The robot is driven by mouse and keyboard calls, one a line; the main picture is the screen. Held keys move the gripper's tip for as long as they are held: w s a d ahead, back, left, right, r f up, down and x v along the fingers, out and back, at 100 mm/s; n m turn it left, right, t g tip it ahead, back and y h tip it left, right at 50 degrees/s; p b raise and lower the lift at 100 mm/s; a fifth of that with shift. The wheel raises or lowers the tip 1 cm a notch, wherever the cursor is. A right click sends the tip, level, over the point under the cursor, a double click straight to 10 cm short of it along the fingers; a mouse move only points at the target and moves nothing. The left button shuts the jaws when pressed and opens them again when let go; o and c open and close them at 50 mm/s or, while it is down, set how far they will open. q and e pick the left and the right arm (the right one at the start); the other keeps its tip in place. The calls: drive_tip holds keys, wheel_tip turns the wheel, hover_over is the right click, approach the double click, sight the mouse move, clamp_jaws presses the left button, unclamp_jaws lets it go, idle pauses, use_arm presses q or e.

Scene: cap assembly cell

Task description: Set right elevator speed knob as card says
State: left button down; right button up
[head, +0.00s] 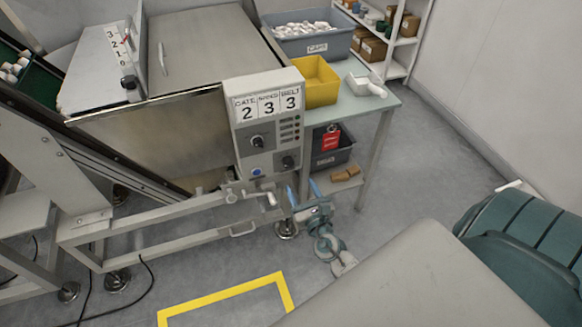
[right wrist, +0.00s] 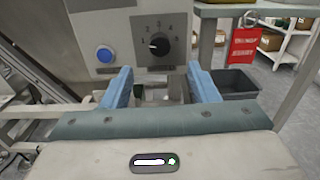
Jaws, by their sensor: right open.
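My left gripper is out of view.
A blue button (right wrist: 104,55) is left of the lower knob. A side table (head: 355,106) with a yellow bin (head: 315,82) stands right of the box. A red tag (head: 331,141) hangs there. A crank handle (head: 262,195) projects below the box.

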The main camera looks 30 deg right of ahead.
sight(289, 165)
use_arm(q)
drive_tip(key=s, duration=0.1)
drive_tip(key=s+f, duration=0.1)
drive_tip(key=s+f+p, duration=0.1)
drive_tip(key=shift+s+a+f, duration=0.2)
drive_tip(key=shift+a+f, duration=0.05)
use_arm(e)
drive_tip(key=x, duration=0.9)
drive_tip(key=shift+c, duration=0.2)
drive_tip(key=c, duration=0.9)
